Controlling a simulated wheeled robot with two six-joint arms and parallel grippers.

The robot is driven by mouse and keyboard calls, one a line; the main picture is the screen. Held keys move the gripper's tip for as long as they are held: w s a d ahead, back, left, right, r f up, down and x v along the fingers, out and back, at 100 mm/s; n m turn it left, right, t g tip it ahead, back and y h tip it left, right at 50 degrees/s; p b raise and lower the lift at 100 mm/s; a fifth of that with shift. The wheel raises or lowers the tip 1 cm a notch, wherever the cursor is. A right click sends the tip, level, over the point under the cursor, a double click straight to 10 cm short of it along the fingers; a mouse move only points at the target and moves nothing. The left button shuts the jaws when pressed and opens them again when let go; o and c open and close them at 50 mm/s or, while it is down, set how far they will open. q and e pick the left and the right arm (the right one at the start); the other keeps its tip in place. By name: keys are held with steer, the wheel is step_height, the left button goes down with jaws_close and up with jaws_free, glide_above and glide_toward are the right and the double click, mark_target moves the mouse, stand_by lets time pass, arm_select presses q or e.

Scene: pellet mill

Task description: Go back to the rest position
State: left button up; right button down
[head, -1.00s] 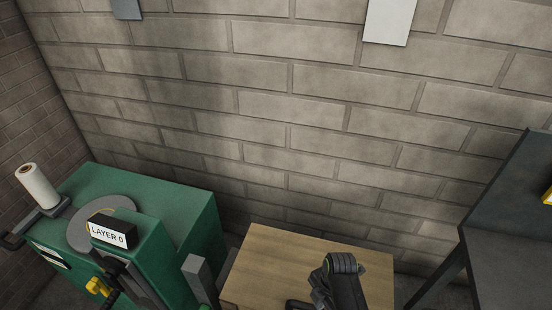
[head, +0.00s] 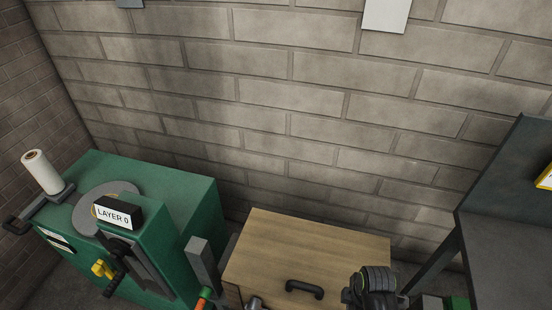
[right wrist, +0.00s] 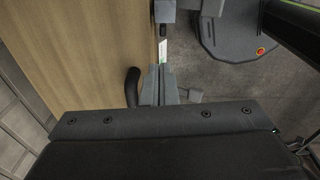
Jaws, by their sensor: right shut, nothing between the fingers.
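My right gripper (right wrist: 160,88) shows in the right wrist view with its grey fingers together and nothing between them. It is beside the edge of a wooden cabinet (right wrist: 70,50), just right of a black curved handle (right wrist: 132,85); whether it touches the handle is unclear. In the head view a dark ribbed link (head: 372,282) of my arm stands at the bottom, right of the cabinet's handle (head: 305,289). The right gripper's fingers cannot be made out there. My left gripper is not in view.
A green machine (head: 180,190) with a "LAYER 0" sign (head: 118,213) and a white roll (head: 42,172) stands at left. The wooden cabinet (head: 310,245) is in the middle, a dark bench (head: 510,240) at right. A block wall (head: 300,110) closes the back.

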steer(key=s+d+r+m+t+h, duration=0.1)
steer(key=s+d+r+m+t, duration=0.1)
steer(key=s+d+r+m, duration=0.45)
steer(key=s+d+r+m+t+h, duration=0.1)
steer(key=s+d+r+m, duration=0.3)
steer(key=s+r+m, duration=0.5)
step_height(320, 180, down, 34)
steer(key=w+d+g+b, duration=0.1)
steer(key=w+b, duration=0.1)
steer(key=b, duration=0.6)
steer(key=s+f+b, duration=0.3)
steer(key=s+f, duration=0.4)
steer(key=f, duration=0.4)
steer(key=s+a+f+g+b, duration=0.1)
steer(key=s+f+b, duration=0.2)
steer(key=s+f, duration=0.5)
step_height(320, 180, down, 3)
steer(key=shift+m+g, duration=0.3)
steer(key=shift+m, duration=0.15)
